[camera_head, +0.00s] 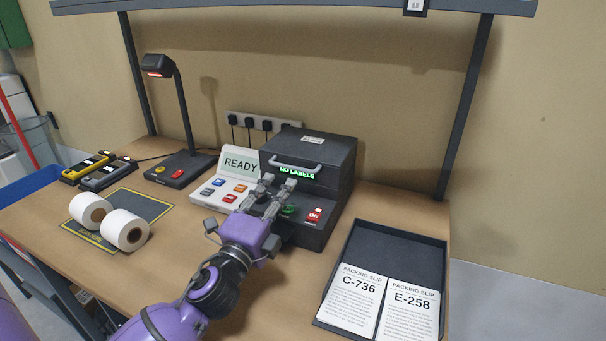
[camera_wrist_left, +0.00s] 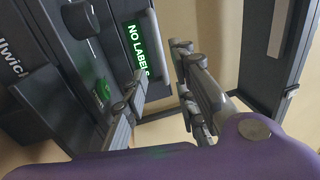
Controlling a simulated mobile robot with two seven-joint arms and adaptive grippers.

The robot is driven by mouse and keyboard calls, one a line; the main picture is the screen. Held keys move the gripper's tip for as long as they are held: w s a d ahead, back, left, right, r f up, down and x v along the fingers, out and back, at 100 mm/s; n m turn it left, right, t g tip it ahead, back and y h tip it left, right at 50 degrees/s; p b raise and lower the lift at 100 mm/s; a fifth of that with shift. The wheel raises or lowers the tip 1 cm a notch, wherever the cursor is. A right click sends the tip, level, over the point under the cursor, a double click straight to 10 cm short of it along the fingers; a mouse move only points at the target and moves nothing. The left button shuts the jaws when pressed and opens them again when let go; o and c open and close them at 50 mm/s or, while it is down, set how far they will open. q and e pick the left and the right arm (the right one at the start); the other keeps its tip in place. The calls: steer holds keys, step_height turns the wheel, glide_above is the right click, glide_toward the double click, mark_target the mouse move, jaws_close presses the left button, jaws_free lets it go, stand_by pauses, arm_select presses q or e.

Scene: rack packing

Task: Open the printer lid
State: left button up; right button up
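The printer (camera_head: 318,218) is a dark box at the back middle of the table. Its lid (camera_head: 312,148) is down and has a light grey bar handle (camera_head: 295,166) on its front. A green display (camera_head: 298,172) below the handle reads "NO LABELS"; the display (camera_wrist_left: 137,50) and the handle (camera_wrist_left: 158,40) also show in the left wrist view. My left gripper (camera_head: 277,188) is in front of the printer, just below the handle. Its fingers (camera_wrist_left: 160,85) are apart with nothing between them, and the handle lies just beyond them. My right gripper is in neither view.
A control panel reading "READY" (camera_head: 240,163) stands left of the printer. A scanner on a stand (camera_head: 184,120) is further left. Two white rolls (camera_head: 125,229) lie on a dark mat. A black tray (camera_head: 395,247) with packing slips is at the right. An overhead frame spans the table.

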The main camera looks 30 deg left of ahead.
arm_select(q)
glide_toward(307, 157)
steer(key=w, duration=0.1)
steer(key=w+a, duration=0.1)
steer(key=w+a+p, duration=0.1)
steer(key=w, duration=0.1)
steer(key=shift+w+r, duration=0.1)
steer(key=shift+r, duration=0.05)
jaws_close()
